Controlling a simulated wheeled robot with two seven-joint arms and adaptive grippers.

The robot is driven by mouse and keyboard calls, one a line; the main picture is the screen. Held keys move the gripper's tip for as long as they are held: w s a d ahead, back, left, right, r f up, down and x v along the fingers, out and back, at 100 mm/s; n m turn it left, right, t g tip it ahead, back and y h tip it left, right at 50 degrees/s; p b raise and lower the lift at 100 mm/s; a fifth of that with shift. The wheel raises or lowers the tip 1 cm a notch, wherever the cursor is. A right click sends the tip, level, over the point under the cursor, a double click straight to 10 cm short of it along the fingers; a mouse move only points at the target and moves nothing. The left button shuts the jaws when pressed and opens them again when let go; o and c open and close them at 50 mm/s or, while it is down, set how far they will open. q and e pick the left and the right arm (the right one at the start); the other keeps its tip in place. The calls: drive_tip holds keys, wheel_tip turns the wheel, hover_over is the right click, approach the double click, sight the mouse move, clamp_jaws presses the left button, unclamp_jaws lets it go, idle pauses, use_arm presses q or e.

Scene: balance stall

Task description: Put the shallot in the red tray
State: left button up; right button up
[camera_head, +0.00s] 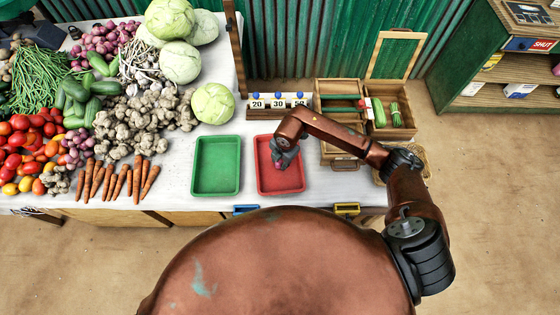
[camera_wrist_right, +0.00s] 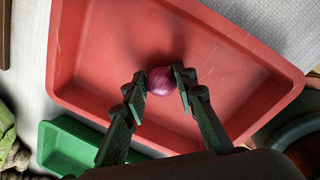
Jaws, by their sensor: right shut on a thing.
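The red tray (camera_head: 294,183) stands on the table in the head view, to the right of the green tray. My right gripper (camera_head: 281,160) is over the red tray. In the right wrist view my right gripper (camera_wrist_right: 160,84) is shut on the purple shallot (camera_wrist_right: 160,81), with one finger on each side of it. The red tray (camera_wrist_right: 110,40) fills the view behind the shallot. I cannot tell whether the shallot touches the tray floor. In the head view the shallot is too small and covered to make out clearly. My left gripper is not in view.
A green tray (camera_head: 204,188) stands just left of the red one. Vegetables such as carrots (camera_head: 122,184) and ginger (camera_head: 137,122) cover the table's left part. Number blocks (camera_head: 278,103) stand behind the trays. A wooden box (camera_head: 405,131) with vegetables is at the right.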

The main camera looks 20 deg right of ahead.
drive_tip(key=o, duration=0.8)
drive_tip(key=shift+f, duration=0.15)
drive_tip(key=shift+o, duration=0.2)
wheel_tip(320, 180, up, 12)
drive_tip(key=s+p, duration=0.1)
drive_tip(key=shift+s+d, duration=0.25)
drive_tip(key=shift+d, duration=0.15)
